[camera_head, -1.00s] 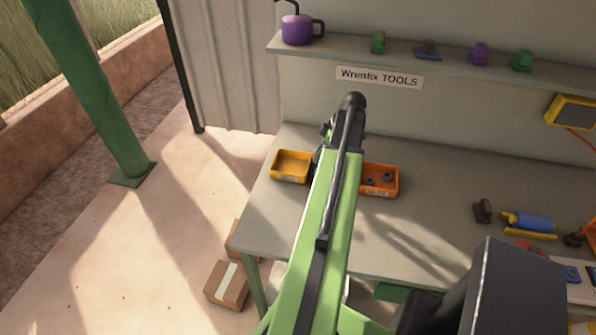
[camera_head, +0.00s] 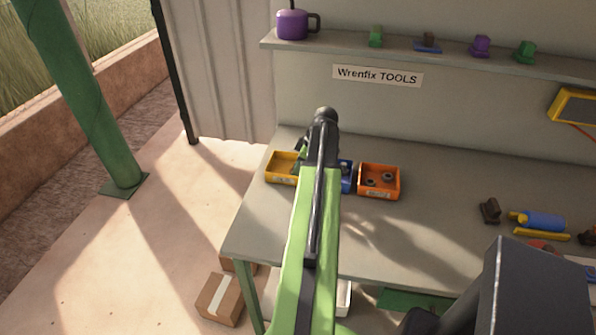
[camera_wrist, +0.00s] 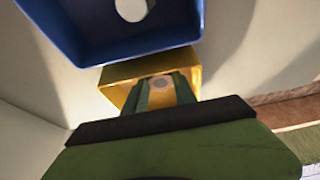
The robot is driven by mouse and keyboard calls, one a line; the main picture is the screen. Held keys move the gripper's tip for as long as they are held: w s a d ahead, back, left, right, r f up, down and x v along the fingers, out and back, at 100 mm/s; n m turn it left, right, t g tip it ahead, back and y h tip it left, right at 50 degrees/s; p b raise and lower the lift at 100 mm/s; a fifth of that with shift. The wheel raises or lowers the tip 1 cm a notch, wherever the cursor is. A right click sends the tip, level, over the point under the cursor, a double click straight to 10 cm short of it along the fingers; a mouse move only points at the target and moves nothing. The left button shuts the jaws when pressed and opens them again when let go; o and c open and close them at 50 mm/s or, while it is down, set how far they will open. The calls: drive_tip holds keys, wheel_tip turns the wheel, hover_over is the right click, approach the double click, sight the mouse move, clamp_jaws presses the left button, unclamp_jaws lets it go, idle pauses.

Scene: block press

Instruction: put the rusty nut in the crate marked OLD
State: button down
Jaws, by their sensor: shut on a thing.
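In the wrist view my gripper (camera_wrist: 160,94) has its green fingers closed on a small, round, tan-brown nut (camera_wrist: 161,83), which looks like the rusty nut; the fingers partly hide it. The yellow crate (camera_wrist: 118,73) lies behind the fingertips and the held nut, and the blue crate (camera_wrist: 100,50) is close by at the upper left. In the head view the yellow crate (camera_head: 277,179) is on the bench left of my arm, and the blue crate (camera_head: 347,178) shows partly behind the arm. My arm mostly hides the gripper there. I cannot read the crate labels.
An orange crate (camera_head: 364,188) with dark nuts stands right of the blue one. A pale round thing (camera_wrist: 131,8) lies in the blue crate. A dark block (camera_head: 490,211) and a blue cylinder (camera_head: 541,221) lie farther right. The bench front is clear.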

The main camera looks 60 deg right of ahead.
drive_tip(key=shift+f, duration=0.25)
drive_tip(key=c, duration=1)
unclamp_jaws()
drive_tip(key=shift+r, duration=0.1)
drive_tip(key=shift+r, duration=0.1)
drive_tip(key=shift+r, duration=0.25)
drive_tip(key=p+v, duration=1.1)
drive_tip(key=shift+s+r, duration=0.15)
drive_tip(key=shift+r, duration=0.15)
